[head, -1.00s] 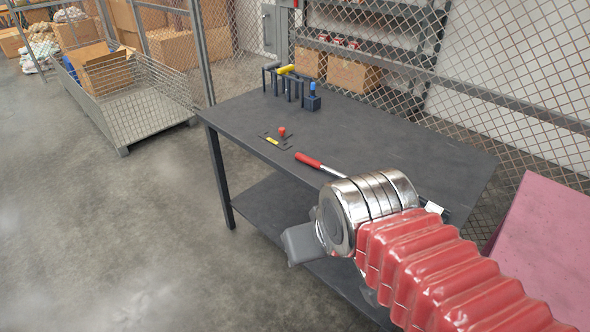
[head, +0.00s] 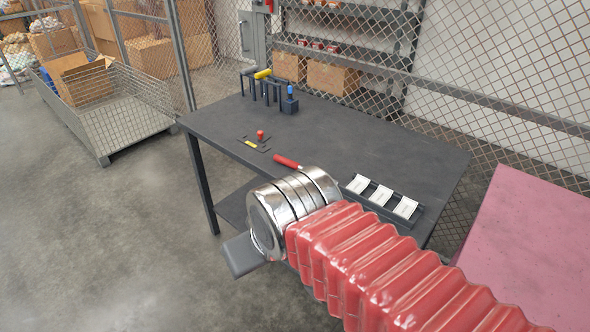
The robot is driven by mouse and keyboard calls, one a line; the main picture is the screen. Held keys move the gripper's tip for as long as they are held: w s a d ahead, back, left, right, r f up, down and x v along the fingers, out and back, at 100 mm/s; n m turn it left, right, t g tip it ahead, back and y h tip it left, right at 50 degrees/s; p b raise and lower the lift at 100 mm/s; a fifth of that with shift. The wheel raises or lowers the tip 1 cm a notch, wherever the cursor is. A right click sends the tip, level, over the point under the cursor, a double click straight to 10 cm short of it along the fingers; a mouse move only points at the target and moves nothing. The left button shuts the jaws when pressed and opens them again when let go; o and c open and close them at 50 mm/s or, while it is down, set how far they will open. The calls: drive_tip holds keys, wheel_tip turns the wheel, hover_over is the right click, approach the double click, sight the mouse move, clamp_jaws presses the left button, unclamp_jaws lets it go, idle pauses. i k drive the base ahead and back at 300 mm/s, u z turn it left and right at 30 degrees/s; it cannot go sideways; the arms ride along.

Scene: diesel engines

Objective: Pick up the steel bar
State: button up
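A tool with a red handle (head: 287,162) lies on the dark workbench (head: 380,140), near its middle. It may be the steel bar; in the earlier view a bright steel shaft showed beyond the handle, and most of that shaft is now hidden behind my arm. My gripper (head: 242,256) is only partly seen as a grey block past the chrome wrist, in front of the bench's near edge. It appears apart from the tool. Its fingers cannot be made out, and nothing is visibly held.
A rack with upright dark posts and a yellow-handled item (head: 262,74) stands at the bench's back left. A small plate with a red knob (head: 260,134) lies nearby. A black tray with white cards (head: 381,195) lies right. A pink block (head: 530,245) stands right of the bench.

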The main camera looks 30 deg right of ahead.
sight(278, 157)
drive_tip(key=z, duration=0.05)
drive_tip(key=i, duration=1)
drive_tip(key=u, duration=0.05)
